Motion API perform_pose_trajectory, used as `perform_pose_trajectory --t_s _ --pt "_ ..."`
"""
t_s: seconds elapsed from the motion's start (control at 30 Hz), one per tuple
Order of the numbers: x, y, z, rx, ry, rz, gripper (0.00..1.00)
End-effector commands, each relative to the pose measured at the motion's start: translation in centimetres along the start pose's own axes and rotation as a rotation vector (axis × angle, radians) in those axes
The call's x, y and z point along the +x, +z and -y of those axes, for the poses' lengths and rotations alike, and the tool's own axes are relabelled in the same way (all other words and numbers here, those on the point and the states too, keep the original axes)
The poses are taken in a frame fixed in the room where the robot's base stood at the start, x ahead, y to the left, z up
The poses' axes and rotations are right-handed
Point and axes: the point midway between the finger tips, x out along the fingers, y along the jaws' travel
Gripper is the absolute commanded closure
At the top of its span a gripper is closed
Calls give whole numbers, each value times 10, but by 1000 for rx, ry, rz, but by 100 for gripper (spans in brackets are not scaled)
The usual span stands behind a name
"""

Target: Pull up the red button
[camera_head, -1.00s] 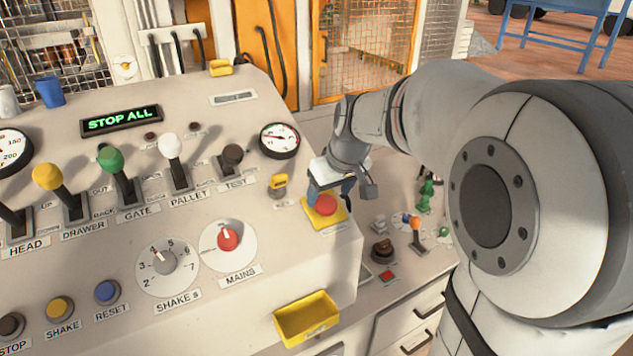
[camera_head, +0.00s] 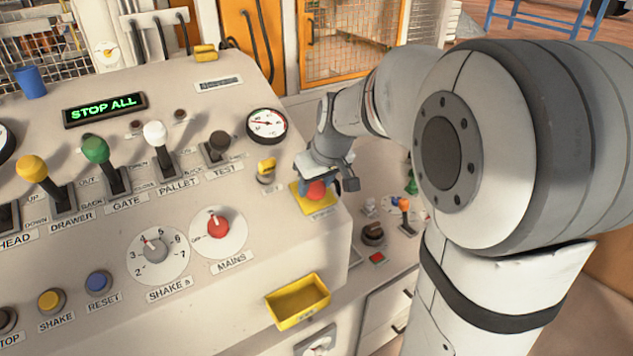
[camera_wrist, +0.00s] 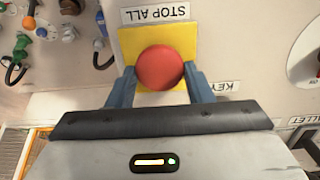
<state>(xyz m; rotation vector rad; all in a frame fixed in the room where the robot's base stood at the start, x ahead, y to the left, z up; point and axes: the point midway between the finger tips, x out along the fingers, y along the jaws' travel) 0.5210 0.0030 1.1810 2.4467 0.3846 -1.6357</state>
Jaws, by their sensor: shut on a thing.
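The red button (camera_head: 317,190) is a round mushroom head on a yellow plate (camera_head: 329,208) at the right end of the sloping control panel. My gripper (camera_head: 318,183) reaches it from above and behind. In the wrist view, the red button (camera_wrist: 160,68) sits between the two blue fingers of my gripper (camera_wrist: 160,84), which are shut on its sides. The yellow plate (camera_wrist: 129,45) lies behind it, below a label reading STOP ALL, which appears upside down. The button's stem is hidden under its head.
A yellow key switch (camera_head: 266,169) and a round gauge (camera_head: 267,125) are left of my gripper. Levers, including a black-knobbed one (camera_head: 219,143), stand further left. A yellow bin (camera_head: 298,302) hangs on the panel's front. A lower bench with small controls (camera_head: 373,234) lies to the right.

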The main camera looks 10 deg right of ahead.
Motion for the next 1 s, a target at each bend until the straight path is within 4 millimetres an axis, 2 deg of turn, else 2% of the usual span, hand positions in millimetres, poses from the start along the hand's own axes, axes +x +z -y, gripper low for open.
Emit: perform_pose_trajectory --t_s 0.03,0.3,0.57,0.77,0.8,1.0 --pt "0 0 0 0 0 0 74" --pt "0 0 0 -1 0 -1 95" --pt "-16 0 0 0 1 -4 95" --pt "-17 -1 0 -1 1 -4 95" --pt "-18 -1 0 -1 1 -5 53" --pt "-17 -1 0 -2 0 -3 36"
